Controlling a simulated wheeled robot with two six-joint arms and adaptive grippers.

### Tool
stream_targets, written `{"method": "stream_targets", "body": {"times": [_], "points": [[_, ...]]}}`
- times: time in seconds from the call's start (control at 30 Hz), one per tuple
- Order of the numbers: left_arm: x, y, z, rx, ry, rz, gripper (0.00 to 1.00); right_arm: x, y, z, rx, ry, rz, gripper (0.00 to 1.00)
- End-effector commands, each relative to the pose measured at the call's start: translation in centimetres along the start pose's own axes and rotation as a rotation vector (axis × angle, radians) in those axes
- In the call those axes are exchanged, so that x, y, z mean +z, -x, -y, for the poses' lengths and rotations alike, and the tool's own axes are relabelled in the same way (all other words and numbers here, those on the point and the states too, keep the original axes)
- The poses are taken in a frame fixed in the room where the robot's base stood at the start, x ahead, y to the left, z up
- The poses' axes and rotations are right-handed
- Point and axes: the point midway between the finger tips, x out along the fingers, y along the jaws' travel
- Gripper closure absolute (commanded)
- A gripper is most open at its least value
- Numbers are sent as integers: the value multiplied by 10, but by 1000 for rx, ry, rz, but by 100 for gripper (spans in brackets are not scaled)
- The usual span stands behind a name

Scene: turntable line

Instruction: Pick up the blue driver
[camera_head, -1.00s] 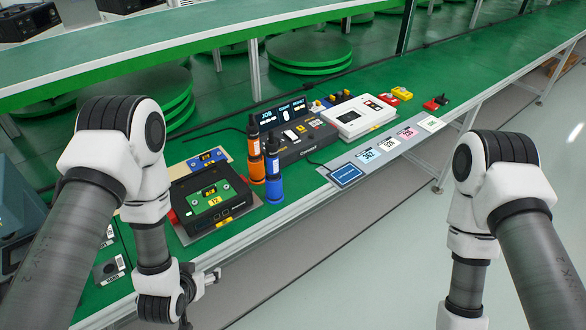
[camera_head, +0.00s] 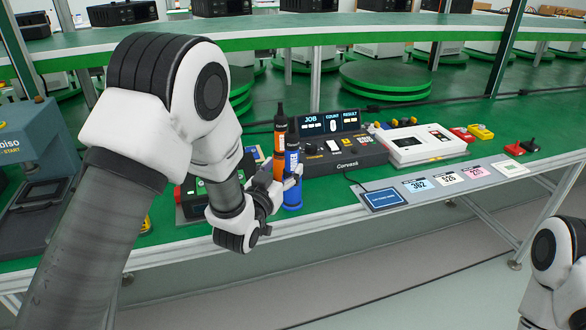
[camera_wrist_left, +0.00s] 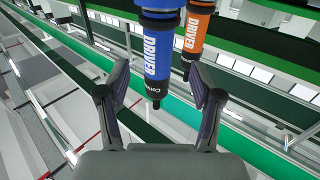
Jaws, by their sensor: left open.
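The blue driver (camera_head: 292,163) stands upright on the green line, with a dark tip at its top. The orange driver (camera_head: 280,142) stands just behind it and to its left. My left gripper (camera_head: 288,182) is open at the blue driver, and its fingers partly cover the driver's lower body. In the left wrist view, the blue driver (camera_wrist_left: 163,42) shows between and beyond the two open fingertips of my left gripper (camera_wrist_left: 160,78); contact cannot be told. The orange driver (camera_wrist_left: 194,38) is close to its right there. My right gripper is out of view.
A dark control console (camera_head: 345,153) with a display stands right of the drivers, with a white device (camera_head: 425,146) beyond it. A blue-screened pad (camera_head: 384,198) lies at the front edge. My left arm hides much of the dark device left of the drivers.

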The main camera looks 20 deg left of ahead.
Motion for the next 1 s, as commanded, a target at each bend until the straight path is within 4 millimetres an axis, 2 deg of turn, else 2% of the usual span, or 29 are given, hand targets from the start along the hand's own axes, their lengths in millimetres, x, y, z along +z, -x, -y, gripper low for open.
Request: {"method": "stream_targets", "body": {"times": [0.3, 0.57, 0.7, 0.73, 0.77, 1.0], "points": [[7, -50, -1, 0, 0, 1, 34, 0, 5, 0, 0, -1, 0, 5], [8, -55, -1, 0, 0, 2, 34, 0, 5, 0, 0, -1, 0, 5], [8, -55, -1, 0, 0, 2, 84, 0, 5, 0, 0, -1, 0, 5], [8, -55, -1, 0, 0, 3, 95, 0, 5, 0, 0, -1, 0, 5], [8, -55, -1, 0, 0, 2, 100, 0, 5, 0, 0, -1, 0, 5], [7, -55, -1, 0, 0, 0, 100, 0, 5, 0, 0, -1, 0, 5]]}}
